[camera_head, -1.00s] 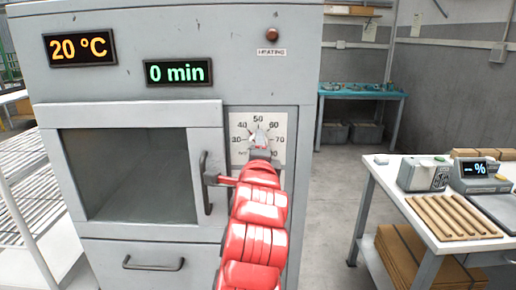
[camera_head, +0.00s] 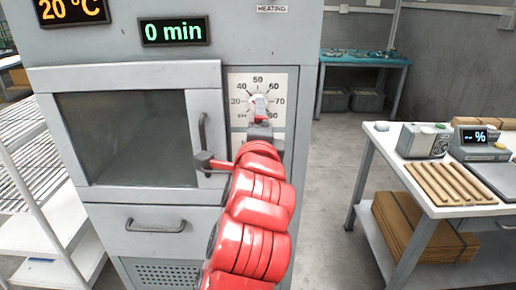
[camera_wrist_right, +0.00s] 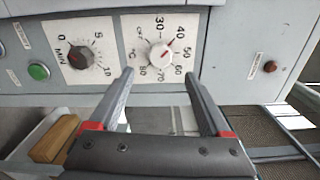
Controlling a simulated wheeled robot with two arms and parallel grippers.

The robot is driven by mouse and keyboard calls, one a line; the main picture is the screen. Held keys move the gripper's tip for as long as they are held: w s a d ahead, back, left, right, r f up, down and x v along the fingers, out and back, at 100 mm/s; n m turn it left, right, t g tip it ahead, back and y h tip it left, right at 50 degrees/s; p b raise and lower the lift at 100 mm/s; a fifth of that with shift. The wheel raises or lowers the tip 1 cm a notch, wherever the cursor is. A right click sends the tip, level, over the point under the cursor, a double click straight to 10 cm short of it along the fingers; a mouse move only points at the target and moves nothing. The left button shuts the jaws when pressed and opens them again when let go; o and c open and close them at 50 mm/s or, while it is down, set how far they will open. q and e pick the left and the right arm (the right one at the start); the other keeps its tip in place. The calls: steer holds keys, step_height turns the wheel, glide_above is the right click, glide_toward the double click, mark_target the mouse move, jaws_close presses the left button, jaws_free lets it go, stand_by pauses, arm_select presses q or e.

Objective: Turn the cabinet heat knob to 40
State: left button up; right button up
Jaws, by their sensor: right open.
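The heat knob is a light round dial knob (camera_wrist_right: 160,56) on a white scale plate, facing me in the right wrist view. Its red mark points up and right, roughly toward the 40; the exact reading is hard to tell. My right gripper (camera_wrist_right: 160,76) is open, its two fingertips apart just short of the knob, with nothing between them. In the head view the knob (camera_head: 259,102) is partly covered by the gripper, and my red arm reaches up to it. The cabinet (camera_head: 95,55) display (camera_head: 70,10) reads 20 °C. My left gripper is out of view.
A minute knob (camera_wrist_right: 79,57) and a green button (camera_wrist_right: 39,72) sit left of the heat knob in the wrist view. The cabinet door handle (camera_head: 204,140) stands close to my arm. A white table (camera_head: 400,180) with devices is at right; the floor between is clear.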

steer(key=s+b, duration=0.4)
steer(key=s, duration=0.6)
steer(key=shift+b, duration=0.35)
